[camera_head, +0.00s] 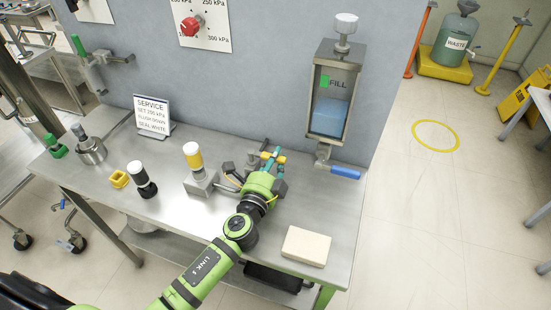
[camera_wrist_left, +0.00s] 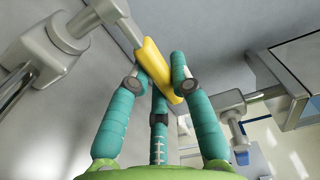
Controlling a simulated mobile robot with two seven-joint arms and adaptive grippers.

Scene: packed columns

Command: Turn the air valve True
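The yellow handle (camera_head: 280,159), apparently the air valve's, is at the back of the steel bench by the grey wall. In the left wrist view the yellow handle (camera_wrist_left: 157,68) runs diagonally between my teal fingers, beside a grey pipe fitting (camera_wrist_left: 50,50). My left gripper (camera_head: 271,154) reaches over the bench to it. The left gripper (camera_wrist_left: 160,75) has a finger on either side of the handle and one lower in the middle; firm contact cannot be made out. The pressure dial (camera_head: 192,25) has a red knob on the wall. My right gripper is not in view.
A fill tank (camera_head: 330,118) with a blue-handled valve (camera_head: 345,172) hangs right of my gripper. A cream block (camera_head: 306,246) lies at the bench's front right.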

